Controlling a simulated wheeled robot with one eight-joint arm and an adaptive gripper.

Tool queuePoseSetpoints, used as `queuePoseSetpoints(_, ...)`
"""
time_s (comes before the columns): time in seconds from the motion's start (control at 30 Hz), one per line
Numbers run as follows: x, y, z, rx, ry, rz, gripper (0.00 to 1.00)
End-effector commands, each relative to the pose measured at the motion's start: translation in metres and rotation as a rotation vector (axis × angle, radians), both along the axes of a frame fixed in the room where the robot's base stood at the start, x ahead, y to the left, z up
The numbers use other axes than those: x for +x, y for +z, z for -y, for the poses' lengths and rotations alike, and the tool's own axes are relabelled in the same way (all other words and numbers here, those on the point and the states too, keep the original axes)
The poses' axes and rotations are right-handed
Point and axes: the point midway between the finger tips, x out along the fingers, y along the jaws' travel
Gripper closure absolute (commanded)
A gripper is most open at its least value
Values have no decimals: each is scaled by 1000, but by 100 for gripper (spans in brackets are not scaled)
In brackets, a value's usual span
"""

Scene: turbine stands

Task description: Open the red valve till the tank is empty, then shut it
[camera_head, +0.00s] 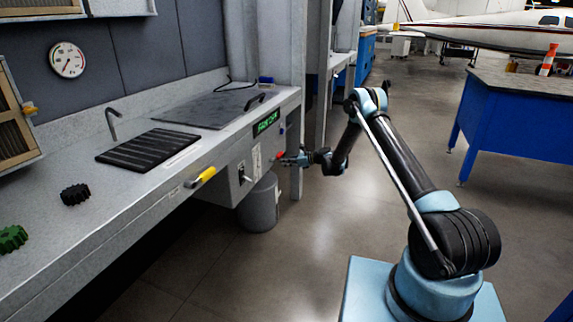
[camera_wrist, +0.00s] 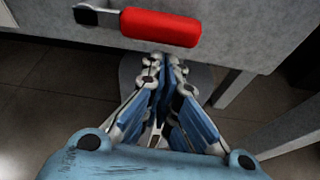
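The red valve handle (camera_wrist: 160,27) is a thick red bar on a dark stem, lying level across the grey bench front in the wrist view. In the head view the red valve (camera_head: 281,156) is a small red spot on the bench's end panel. The tank's inside is not visible.
A yellow handle (camera_head: 202,176), a switch (camera_head: 243,173) and a green-lit display (camera_head: 266,123), its text unclear, are on the bench front. A round gauge (camera_head: 67,60) hangs on the wall. A grey bin (camera_head: 258,206) stands below. Floor to the right is open up to a blue table (camera_head: 510,135).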

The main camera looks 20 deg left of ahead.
Motion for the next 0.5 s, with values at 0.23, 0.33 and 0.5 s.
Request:
queuePoseSetpoints(0.23, 2, -27, 8, -5, -3, 1, 100)
queuePoseSetpoints(0.33, 0, -21, 22, -6, -1, 1, 100)
queuePoseSetpoints(0.5, -2, -13, 48, -7, -2, 0, 100)
